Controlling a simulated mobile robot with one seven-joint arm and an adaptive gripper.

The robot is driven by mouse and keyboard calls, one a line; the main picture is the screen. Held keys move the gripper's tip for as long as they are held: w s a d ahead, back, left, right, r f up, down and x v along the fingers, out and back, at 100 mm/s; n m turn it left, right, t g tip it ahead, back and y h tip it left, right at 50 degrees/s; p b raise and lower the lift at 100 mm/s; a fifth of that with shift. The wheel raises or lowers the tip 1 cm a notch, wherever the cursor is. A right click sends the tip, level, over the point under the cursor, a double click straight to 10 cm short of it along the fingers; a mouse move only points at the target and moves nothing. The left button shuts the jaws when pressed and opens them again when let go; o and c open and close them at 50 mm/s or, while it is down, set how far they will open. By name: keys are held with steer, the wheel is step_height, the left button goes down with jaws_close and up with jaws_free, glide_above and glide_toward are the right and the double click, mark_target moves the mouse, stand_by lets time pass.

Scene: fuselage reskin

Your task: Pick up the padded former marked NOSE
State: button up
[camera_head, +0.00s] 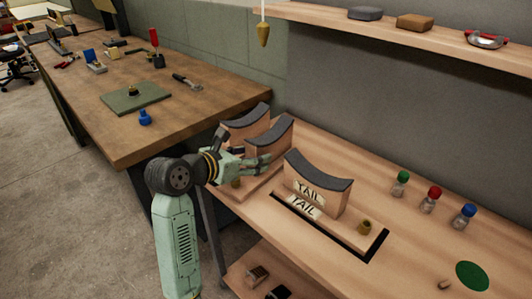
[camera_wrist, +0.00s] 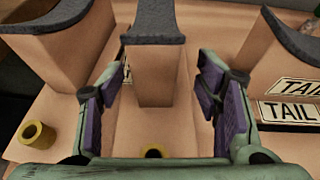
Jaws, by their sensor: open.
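Several padded formers with pale wood blocks and dark curved pads stand on the right-hand bench. My gripper (camera_head: 250,160) is open at the middle former (camera_head: 272,142). In the wrist view, that former (camera_wrist: 152,80) stands upright between the spread purple finger pads of my gripper (camera_wrist: 162,105), with gaps at both sides. No NOSE marking can be read; a scrap of label by the left finger is mostly hidden. Another former (camera_head: 243,122) stands behind to the left. The former marked TAIL (camera_head: 328,185) stands to the right, by a matching TAIL label.
A brass bush (camera_head: 363,227) sits right of the TAIL former; another brass bush (camera_wrist: 36,140) lies left in the wrist view. Bottles with green (camera_head: 401,183), red (camera_head: 431,199) and blue (camera_head: 464,215) caps stand farther right. A brass plumb bob (camera_head: 263,34) hangs above.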

mark_target(266, 151)
steer(key=p+x, duration=0.2)
steer(key=x, duration=0.5)
steer(key=shift+w+r+p, duration=0.1)
steer(key=shift+w+p, duration=0.2)
steer(key=shift+w, duration=0.05)
steer(key=shift+c, duration=0.3)
jaws_close()
steer(key=shift+r, duration=0.1)
